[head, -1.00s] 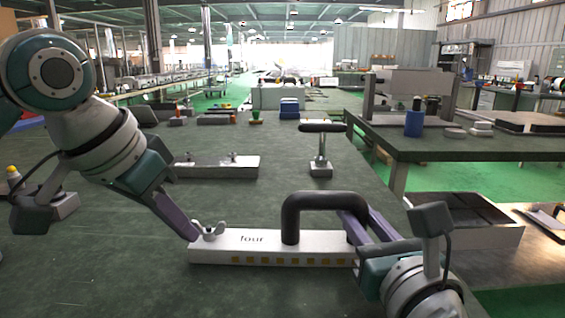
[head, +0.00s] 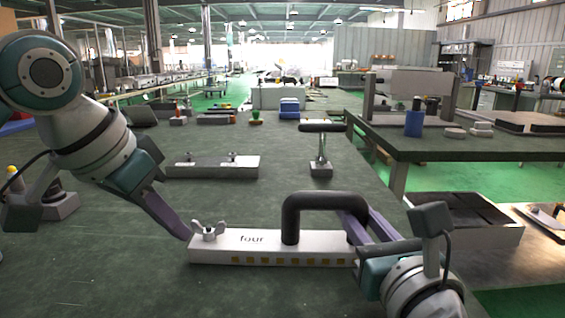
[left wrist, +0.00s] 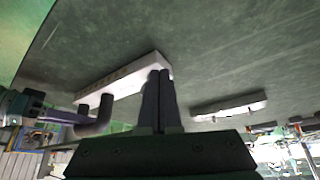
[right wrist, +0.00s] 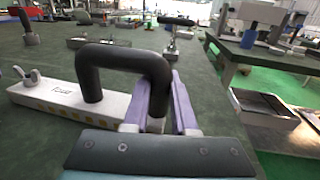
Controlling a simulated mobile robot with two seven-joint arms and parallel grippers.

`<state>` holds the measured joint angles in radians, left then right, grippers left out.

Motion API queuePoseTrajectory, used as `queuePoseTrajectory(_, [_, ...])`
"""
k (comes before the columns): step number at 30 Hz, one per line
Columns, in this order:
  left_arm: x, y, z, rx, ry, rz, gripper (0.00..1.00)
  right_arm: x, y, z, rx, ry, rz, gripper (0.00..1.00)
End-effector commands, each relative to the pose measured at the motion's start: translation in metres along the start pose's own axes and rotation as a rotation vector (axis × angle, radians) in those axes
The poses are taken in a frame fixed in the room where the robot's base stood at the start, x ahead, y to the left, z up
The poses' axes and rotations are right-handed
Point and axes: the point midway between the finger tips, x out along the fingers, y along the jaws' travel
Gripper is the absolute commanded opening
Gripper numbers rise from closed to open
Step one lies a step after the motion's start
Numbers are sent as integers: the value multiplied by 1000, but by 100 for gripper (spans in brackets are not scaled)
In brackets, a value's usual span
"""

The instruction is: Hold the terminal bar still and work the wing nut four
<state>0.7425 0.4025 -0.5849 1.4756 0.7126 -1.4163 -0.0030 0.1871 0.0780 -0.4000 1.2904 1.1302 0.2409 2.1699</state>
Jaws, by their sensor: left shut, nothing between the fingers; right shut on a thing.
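The white terminal bar (head: 265,247) lies on the dark green bench, marked "four", with yellow squares along its front. Its black arched handle (head: 290,215) stands at the right half. My right gripper (head: 362,222) is shut on the handle's right leg; this also shows in the right wrist view (right wrist: 160,110). The wing nut (head: 208,229) sits upright on the bar's left end. My left gripper (head: 186,236) is shut and empty, just left of the wing nut. In the left wrist view its closed fingers (left wrist: 158,75) hide the nut and that bar end.
Another bar with two small nuts (head: 212,166) lies farther back. A black-topped T-shaped stand (head: 321,168) is behind the handle. A side table (head: 480,148) and an open tray (head: 470,235) stand to the right.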

Motion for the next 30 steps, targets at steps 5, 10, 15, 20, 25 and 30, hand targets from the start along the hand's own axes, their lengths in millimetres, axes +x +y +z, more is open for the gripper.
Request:
queuePoseTrajectory(5, [-10, -1, -5, 0, 3, -2, 0, 0, 0, 0, 0, 0, 0, 0])
queuePoseTrajectory(10, [-30, -1, -16, 1, 4, -2, 0, 0, 0, 0, 0, 0, 0, 0])
queuePoseTrajectory(15, [-47, -1, -25, -1, 2, -2, 0, 0, 0, 0, 0, 0, 0, 0])
queuePoseTrajectory(20, [-54, -1, -28, 0, 1, -1, 0, 0, 0, 0, 0, 0, 0, 0])
queuePoseTrajectory(25, [-54, 0, -28, -1, 1, 0, 0, 0, 0, 0, 0, 0, 0, 0])
queuePoseTrajectory(30, [-54, -1, -28, -1, 1, 0, 0, 0, 0, 0, 0, 0, 0, 30])
